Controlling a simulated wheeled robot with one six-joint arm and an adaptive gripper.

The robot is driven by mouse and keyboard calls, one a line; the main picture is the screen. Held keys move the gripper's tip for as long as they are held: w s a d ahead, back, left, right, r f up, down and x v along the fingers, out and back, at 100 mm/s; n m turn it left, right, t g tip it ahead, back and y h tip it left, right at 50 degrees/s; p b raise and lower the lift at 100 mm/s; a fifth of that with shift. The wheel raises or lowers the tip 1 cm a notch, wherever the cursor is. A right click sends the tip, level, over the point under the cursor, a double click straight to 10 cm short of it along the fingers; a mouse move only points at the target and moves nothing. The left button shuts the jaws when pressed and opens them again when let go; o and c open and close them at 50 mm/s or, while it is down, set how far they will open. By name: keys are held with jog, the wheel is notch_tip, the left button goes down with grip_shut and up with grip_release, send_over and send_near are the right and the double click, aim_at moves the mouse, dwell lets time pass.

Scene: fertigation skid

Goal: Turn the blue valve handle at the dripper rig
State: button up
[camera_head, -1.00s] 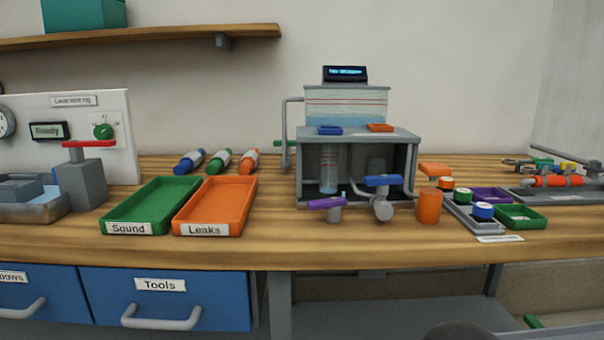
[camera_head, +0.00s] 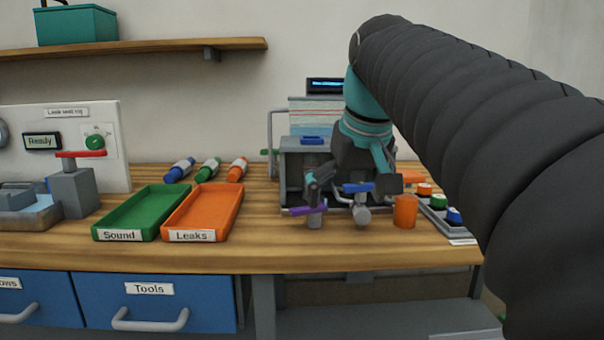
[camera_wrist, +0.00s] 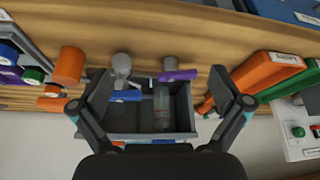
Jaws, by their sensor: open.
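The dripper rig (camera_head: 292,165) is a grey open-fronted box on the bench, with a tank and a display on top. Its blue valve handle (camera_head: 358,187) lies crosswise on a grey valve at the rig's front. In the wrist view, which is upside down, the blue handle (camera_wrist: 126,96) is left of centre between my fingers. My gripper (camera_head: 350,187) is open and empty, its fingers spread wide on both sides of the blue handle. I cannot tell how far it is from the handle. My arm hides part of the rig.
A purple handle (camera_head: 308,210) on a second valve is close to the left finger. An orange cylinder (camera_head: 405,211) stands right of the rig. The green tray (camera_head: 130,236) and orange tray (camera_head: 195,237) are at the left. My arm covers the bench's right side.

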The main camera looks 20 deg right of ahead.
send_near(362, 184)
jog(key=v, duration=0.5)
jog(key=b+x, duration=0.4)
jog(key=x, duration=0.9)
jog(key=shift+f+b, duration=0.1)
jog(key=shift+b, duration=0.2)
